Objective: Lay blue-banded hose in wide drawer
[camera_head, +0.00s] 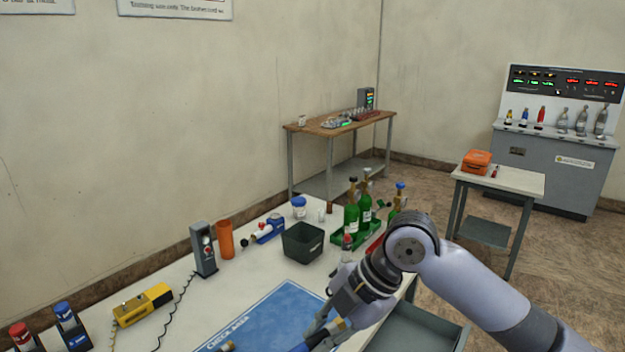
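My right gripper (335,318) reaches down over the right part of the blue mat, at the lower middle of the head view. Its fingers are at a blue piece with a brass end (341,324), which looks like part of the blue-banded hose; most of it is cut off by the bottom edge. I cannot tell whether the fingers are closed on it. Another brass-and-blue end (228,346) shows at the bottom edge, left of the gripper. A grey open drawer (425,328) is below the table's right side, partly hidden by my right arm. My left gripper is out of view.
The blue mat (262,315) lies on the white table. Behind it stand a dark bin (303,242), green cylinders (352,214), an orange tube (225,240) and a grey device (203,250). A yellow device (143,304) with a coiled cord is at the left.

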